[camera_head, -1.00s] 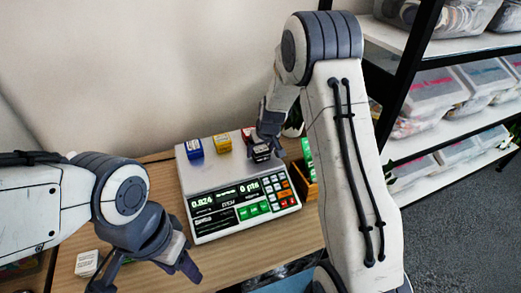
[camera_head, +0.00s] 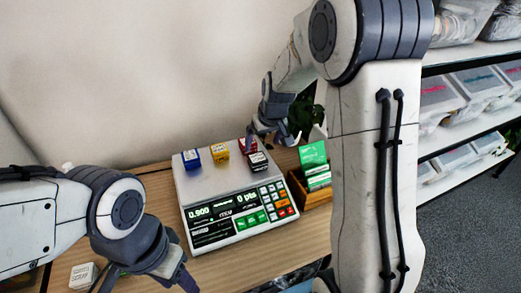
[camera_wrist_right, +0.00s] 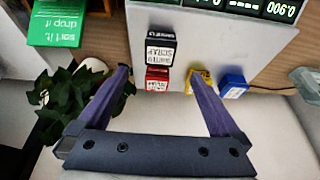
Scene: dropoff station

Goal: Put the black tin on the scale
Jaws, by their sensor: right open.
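The black tin (camera_head: 258,161) stands on the right part of the scale's (camera_head: 232,214) pale plate, in front of a red tin (camera_head: 247,146). In the right wrist view, the black tin (camera_wrist_right: 160,46) is beyond the fingertips, clear of both fingers. My right gripper (camera_head: 270,136) is open and empty, above and behind the tin. Its two fingers (camera_wrist_right: 160,73) are spread wide in the wrist view. My left gripper (camera_head: 148,280) is at the lower left, fingers apart, with nothing seen between them. The scale's display reads 0.900.
A yellow tin (camera_head: 220,151) and a blue tin (camera_head: 191,158) also stand on the scale. A wooden box (camera_head: 312,192) with a green card (camera_head: 314,158) is right of it. A small white box (camera_head: 83,276) lies at lower left. Shelves with bins (camera_head: 474,86) stand at right.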

